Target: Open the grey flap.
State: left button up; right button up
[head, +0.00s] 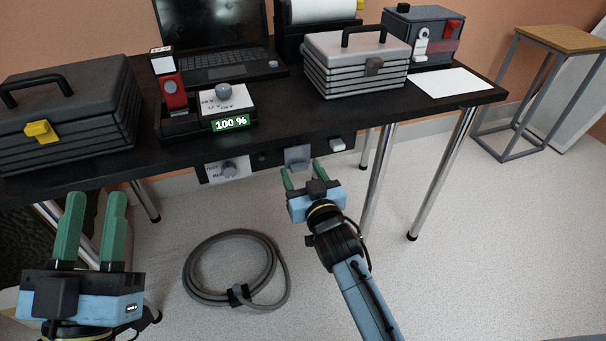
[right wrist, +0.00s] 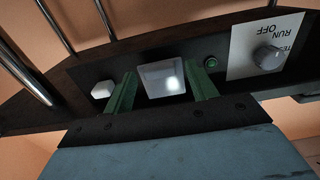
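The grey flap (head: 297,154) is on the panel under the table's front edge. It also shows in the right wrist view (right wrist: 163,80) as a pale square with a bright spot. I cannot tell whether it is fully closed. My right gripper (head: 301,168) is open in front of the flap. In the right wrist view, the green fingers of my right gripper (right wrist: 158,70) appear on either side of the flap, and nothing is between them. I cannot tell whether they touch it. My left gripper (head: 97,197) is open and empty, at the lower left, away from the flap.
The panel also carries a knob (right wrist: 268,57), a green light (right wrist: 210,62) and a white button (right wrist: 102,89). Toolboxes (head: 75,110) and a laptop (head: 215,50) stand on the black table (head: 300,115). A coiled hose (head: 195,290) lies on the floor.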

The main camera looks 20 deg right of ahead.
jog(key=c, duration=0.9)
